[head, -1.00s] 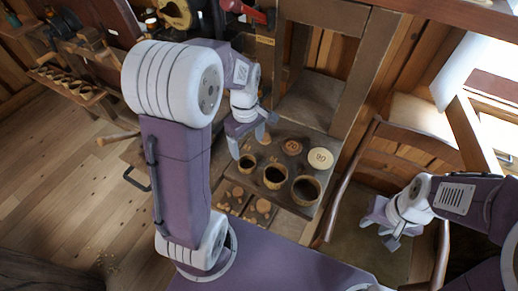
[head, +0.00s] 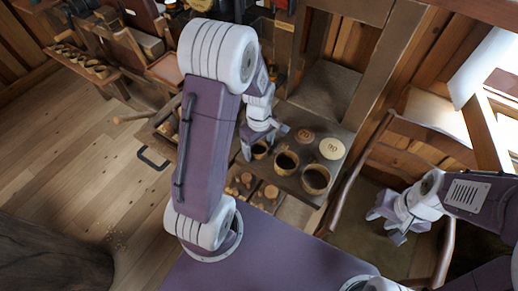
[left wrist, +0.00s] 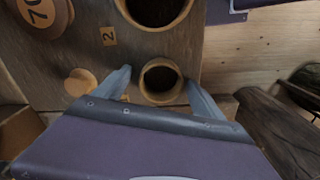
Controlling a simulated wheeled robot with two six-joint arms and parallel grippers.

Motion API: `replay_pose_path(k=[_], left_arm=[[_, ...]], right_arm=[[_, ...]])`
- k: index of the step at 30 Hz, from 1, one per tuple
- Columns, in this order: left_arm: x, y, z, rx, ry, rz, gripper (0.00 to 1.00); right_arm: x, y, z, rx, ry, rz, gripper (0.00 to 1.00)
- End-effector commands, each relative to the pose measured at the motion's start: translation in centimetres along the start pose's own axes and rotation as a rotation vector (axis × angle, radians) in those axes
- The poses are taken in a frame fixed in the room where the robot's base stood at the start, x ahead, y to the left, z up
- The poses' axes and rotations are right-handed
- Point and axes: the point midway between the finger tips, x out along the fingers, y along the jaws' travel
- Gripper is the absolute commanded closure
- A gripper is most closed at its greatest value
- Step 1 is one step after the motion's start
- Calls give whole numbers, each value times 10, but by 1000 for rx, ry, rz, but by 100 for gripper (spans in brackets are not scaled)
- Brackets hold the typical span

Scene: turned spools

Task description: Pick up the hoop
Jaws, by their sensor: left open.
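Three round wooden hoop-like pieces with dark hollow middles stand in a row on a brown board: a small one (head: 261,150), a middle one (head: 285,162) and a large one (head: 316,180). I cannot tell by looks which one is named the hoop. My left gripper (head: 265,146) is open over the small one. In the left wrist view the small hoop's rim (left wrist: 160,99) lies between my left fingers (left wrist: 158,82), apart from them or only barely touching; I cannot tell which. My right gripper (head: 385,226) is open and empty, over the chair.
Pale round discs with marks, one of them a numbered disc (head: 331,148), lie on the board behind the hoops. A wooden chair (head: 345,190) stands to the right. A workbench (head: 80,55) is at the far left.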

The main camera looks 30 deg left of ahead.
Motion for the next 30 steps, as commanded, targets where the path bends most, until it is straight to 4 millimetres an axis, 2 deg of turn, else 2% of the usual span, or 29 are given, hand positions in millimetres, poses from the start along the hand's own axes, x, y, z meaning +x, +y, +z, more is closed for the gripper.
replay_pose_path(k=[3,4,9,11,20,23,28,30], left_arm=[[0,0,0,0,0,0,21],[0,0,0,0,0,0,24],[-1,0,0,0,0,0,71],[-1,0,0,0,0,0,84],[-4,0,0,0,1,1,85],[-14,1,0,0,1,3,85],[-45,1,-1,0,3,6,85],[-51,-1,17,7,1,3,85]], right_arm=[[0,0,0,0,0,0,64],[0,0,0,0,0,0,64],[0,0,0,0,0,0,64],[0,0,0,0,0,0,64],[0,0,0,0,0,0,64],[0,0,0,0,0,0,64],[-1,0,0,0,0,0,64],[2,0,0,0,0,0,64]])
